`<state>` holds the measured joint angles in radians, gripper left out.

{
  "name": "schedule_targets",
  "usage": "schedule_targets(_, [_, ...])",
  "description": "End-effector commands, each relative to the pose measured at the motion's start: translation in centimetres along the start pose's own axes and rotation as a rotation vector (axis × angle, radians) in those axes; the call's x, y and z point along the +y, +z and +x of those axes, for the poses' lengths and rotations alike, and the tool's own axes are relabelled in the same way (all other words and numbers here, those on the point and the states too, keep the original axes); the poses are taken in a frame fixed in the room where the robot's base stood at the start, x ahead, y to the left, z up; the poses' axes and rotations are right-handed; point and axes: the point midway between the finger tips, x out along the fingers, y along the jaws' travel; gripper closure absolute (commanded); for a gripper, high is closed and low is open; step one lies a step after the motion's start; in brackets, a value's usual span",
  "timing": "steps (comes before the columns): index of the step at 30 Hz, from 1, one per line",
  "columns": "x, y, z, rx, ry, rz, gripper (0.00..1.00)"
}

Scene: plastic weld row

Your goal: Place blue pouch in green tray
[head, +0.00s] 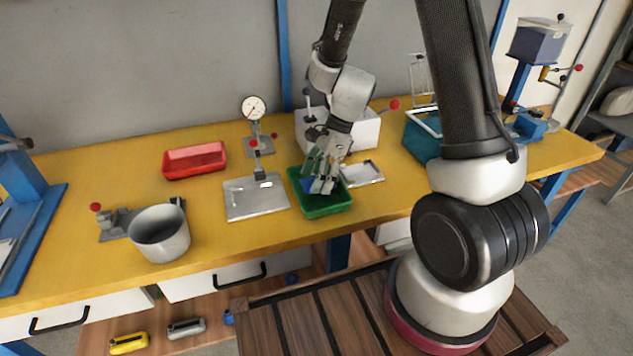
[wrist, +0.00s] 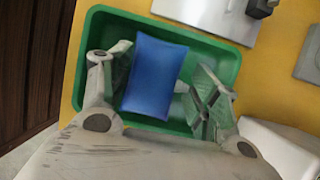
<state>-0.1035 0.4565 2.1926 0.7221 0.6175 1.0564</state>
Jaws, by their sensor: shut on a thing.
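The blue pouch (wrist: 156,76) is a flat, smooth rectangle between the two fingers of my gripper (wrist: 166,88) in the wrist view. In the head view only a bit of the pouch (head: 308,185) shows beside the fingers. My gripper (head: 325,174) points down over the green tray and is shut on the pouch. The green tray (head: 328,211) lies on the yellow bench, and its rim (wrist: 226,52) surrounds the pouch in the wrist view. I cannot tell whether the pouch touches the tray floor.
A metal plate with a clamp (head: 256,203) is left of the tray, and a small silver tray (head: 362,173) is to its right. A white box (head: 365,134) stands behind. A red tray (head: 195,160) and a grey pot (head: 160,234) stand farther left. A teal bin (head: 421,143) is right.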

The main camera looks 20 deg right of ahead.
Motion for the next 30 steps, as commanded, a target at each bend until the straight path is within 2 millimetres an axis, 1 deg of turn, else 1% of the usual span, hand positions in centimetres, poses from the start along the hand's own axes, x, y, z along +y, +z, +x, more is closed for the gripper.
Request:
schedule_targets(1, [0.0,-0.3,0.8,0.0,0.003,0.003,0.63])
schedule_targets(4, [-0.1,-0.7,1.5,0.001,0.0,0.001,0.63])
schedule_targets(15, [-0.1,-0.8,1.8,0.0,0.0,0.001,0.63])
schedule_targets(16, [-0.1,-0.7,1.8,0.0,-0.001,0.0,0.33])
schedule_targets(18, [-0.1,-0.7,1.8,0.0,-0.001,0.0,0.2])
schedule_targets(19, [-0.1,-0.7,1.8,0.0,-0.001,0.0,0.17])
schedule_targets(30, [-0.1,-0.6,1.5,0.0,-0.002,-0.001,0.17])
